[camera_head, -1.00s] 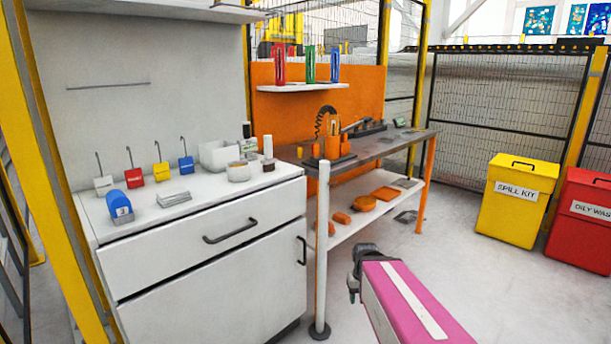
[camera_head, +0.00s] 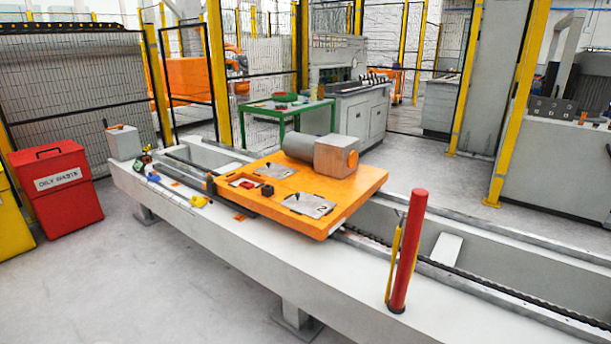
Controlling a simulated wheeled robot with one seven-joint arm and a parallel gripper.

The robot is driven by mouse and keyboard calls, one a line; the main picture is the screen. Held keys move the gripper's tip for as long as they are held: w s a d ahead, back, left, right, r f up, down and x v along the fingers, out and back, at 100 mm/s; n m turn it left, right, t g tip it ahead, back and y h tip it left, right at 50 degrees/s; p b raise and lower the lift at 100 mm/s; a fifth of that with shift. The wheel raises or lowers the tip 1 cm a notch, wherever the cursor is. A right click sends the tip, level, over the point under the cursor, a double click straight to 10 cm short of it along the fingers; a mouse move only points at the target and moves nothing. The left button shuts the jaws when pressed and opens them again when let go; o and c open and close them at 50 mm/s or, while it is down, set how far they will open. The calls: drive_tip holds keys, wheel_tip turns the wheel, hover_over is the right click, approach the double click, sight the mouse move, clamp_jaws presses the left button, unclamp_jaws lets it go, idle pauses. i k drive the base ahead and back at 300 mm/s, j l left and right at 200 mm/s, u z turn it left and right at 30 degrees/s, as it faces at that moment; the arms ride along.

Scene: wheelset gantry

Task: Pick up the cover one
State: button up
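Two flat grey plates lie on an orange carriage (camera_head: 345,195) in the middle of the view. The nearer plate (camera_head: 309,206) bears the number 2. The farther plate (camera_head: 275,170) is smaller in the picture, and I cannot read a number on it. Both have a small dark piece on top. Which of them is cover one is not directly legible, though the farther one does not show the 2. My gripper is not in view.
The carriage sits on a long white rail bed (camera_head: 250,245). A grey motor block (camera_head: 337,157) stands on its far side. A red post (camera_head: 408,255) rises at the front right. A red bin (camera_head: 57,185) stands left. Floor in front is clear.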

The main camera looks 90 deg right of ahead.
sight(279, 171)
drive_tip(key=z, duration=3.1)
drive_tip(key=i+j+z, duration=0.1)
drive_tip(key=j, duration=0.25)
drive_tip(key=i+j+z, duration=0.1)
drive_tip(key=j, duration=0.3)
drive_tip(key=i+j+z, duration=0.1)
drive_tip(key=j, duration=0.3)
